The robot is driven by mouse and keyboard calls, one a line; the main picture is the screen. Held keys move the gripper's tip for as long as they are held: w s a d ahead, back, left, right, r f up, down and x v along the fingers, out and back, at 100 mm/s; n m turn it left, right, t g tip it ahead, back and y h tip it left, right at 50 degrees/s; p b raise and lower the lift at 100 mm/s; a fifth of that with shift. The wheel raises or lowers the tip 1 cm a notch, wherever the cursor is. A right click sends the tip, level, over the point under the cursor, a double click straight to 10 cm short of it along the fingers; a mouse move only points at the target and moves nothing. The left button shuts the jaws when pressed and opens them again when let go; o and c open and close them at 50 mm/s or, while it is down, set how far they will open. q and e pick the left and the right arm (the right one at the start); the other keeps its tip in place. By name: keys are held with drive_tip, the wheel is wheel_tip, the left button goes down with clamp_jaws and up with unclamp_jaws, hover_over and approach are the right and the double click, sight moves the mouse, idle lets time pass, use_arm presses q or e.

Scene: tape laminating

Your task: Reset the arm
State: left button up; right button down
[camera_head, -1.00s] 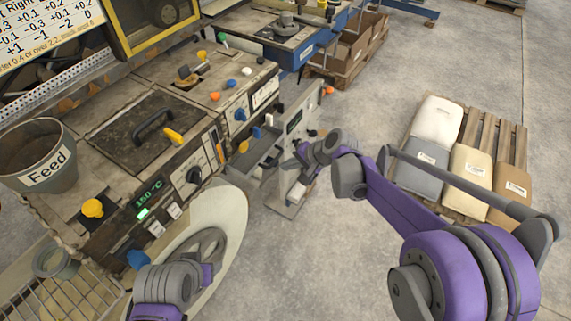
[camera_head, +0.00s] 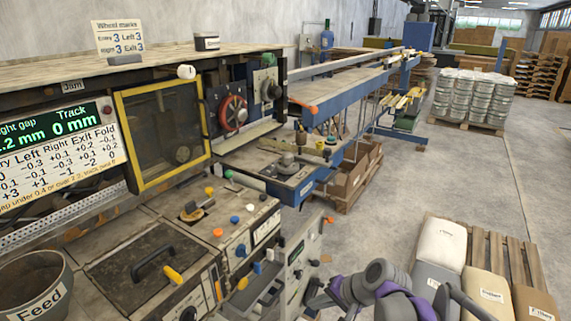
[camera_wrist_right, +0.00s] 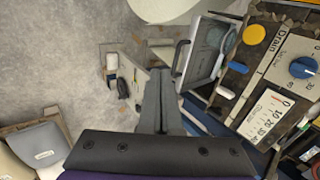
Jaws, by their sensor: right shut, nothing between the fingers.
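My right arm, purple and grey, comes in at the bottom of the head view. My left gripper is out of view.
The machine has a Feed bucket (camera_head: 36,285), a yellow-framed window (camera_head: 163,135), a red handwheel (camera_head: 232,112) and a Drain panel (camera_wrist_right: 290,62). A pallet with sacks (camera_head: 490,270) stands at right. The grey floor (camera_head: 400,190) between is clear.

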drive_tip(key=s+d+n+h+p, duration=0.2)
drive_tip(key=s+d+n+h, duration=0.1)
drive_tip(key=s, duration=0.8)
drive_tip(key=s+d+r+n+t+h+p, duration=0.1)
drive_tip(key=s+d+n+h+p, duration=0.2)
drive_tip(key=s+d, duration=0.3)
drive_tip(key=s, duration=0.5)
drive_tip(key=shift+p, duration=0.3)
drive_tip(key=shift+r, duration=0.1)
